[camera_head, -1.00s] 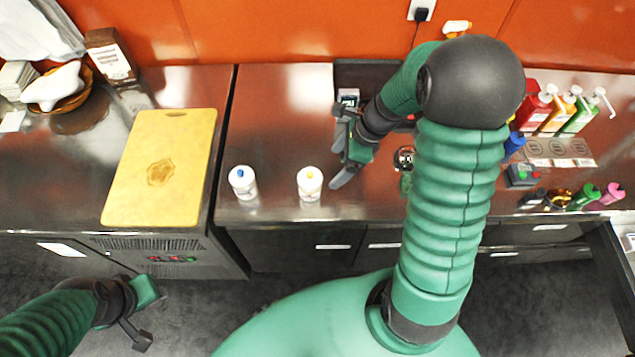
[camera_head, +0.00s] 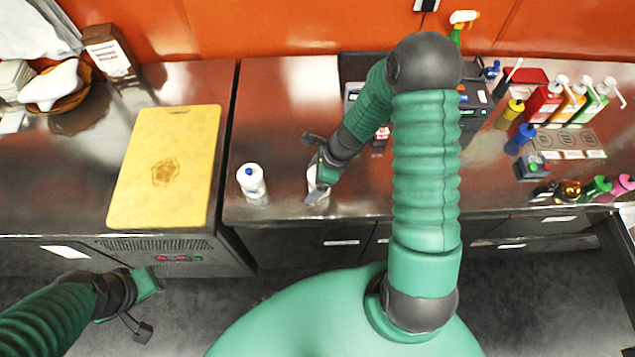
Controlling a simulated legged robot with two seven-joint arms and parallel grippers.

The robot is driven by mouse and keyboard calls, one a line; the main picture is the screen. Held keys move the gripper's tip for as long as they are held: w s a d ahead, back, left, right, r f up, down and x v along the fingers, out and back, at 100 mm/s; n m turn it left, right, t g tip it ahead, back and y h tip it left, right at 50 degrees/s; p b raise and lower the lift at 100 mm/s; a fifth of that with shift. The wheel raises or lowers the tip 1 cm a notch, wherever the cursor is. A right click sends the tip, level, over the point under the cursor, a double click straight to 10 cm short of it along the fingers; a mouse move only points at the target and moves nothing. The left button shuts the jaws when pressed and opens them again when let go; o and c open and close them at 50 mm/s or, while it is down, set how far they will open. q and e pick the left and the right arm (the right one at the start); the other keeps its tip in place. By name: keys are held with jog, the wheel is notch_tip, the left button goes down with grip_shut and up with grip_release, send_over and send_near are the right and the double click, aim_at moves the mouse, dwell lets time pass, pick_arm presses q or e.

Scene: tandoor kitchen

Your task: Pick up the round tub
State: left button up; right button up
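Two small white tubs stand near the front edge of the counter. The left one (camera_head: 251,182) has a blue top and is fully in view. The other (camera_head: 312,173) is mostly hidden behind my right gripper (camera_head: 315,168), which is right at it. One grey fingertip crosses the front of this tub. I cannot tell whether the fingers touch or grip it. Its top is hidden. My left gripper (camera_head: 146,308) is open and empty, low in front of the counter at the lower left.
A yellow cutting board (camera_head: 168,165) lies to the left. A bowl (camera_head: 56,88) and a brown box (camera_head: 110,52) are at the back left. Several sauce bottles (camera_head: 543,102) and a yellow bottle (camera_head: 509,114) stand at the right. The counter between the board and the tubs is clear.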

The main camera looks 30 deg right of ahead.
jog(key=shift+s+r, duration=0.15)
jog(key=shift+s, duration=0.1)
jog(key=c, duration=0.5)
jog(key=shift+d, duration=0.4)
jog(key=c, duration=0.7)
jog(key=shift+a, duration=0.2)
jog(key=c, duration=0.5)
